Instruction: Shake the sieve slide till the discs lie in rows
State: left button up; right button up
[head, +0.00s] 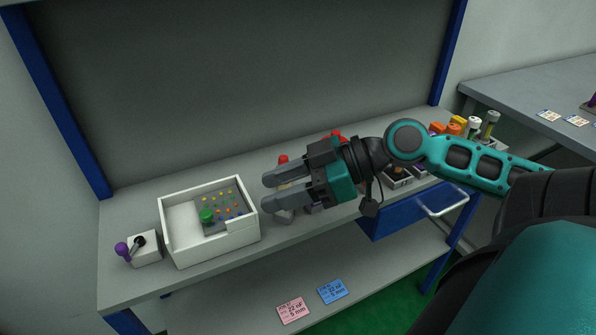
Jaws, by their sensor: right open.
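The sieve slide (211,229) seems to be the grey plate with a green knob (206,215) inside a white open box (180,251) on the bench. Several small orange, yellow, red and blue discs (228,204) show on the plate; they are too small to tell whether they sit in holes or in even rows. My right gripper (266,193) comes in from the right, open and empty, with its fingers pointing left. Its fingertips show just right of the box, apart from the green knob. My left gripper is not in view.
A small white block with a purple-knobbed lever (122,249) stands left of the box. Red-topped items (283,159) are partly hidden by my gripper. Several capped bottles (473,126) stand at the right, above a blue drawer (405,218). Pink (293,310) and blue (332,291) cards show below the bench.

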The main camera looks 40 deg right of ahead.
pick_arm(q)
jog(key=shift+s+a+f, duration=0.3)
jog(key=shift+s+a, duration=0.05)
pick_arm(e)
jog(key=v, duration=0.3)
jog(key=shift+f, duration=0.1)
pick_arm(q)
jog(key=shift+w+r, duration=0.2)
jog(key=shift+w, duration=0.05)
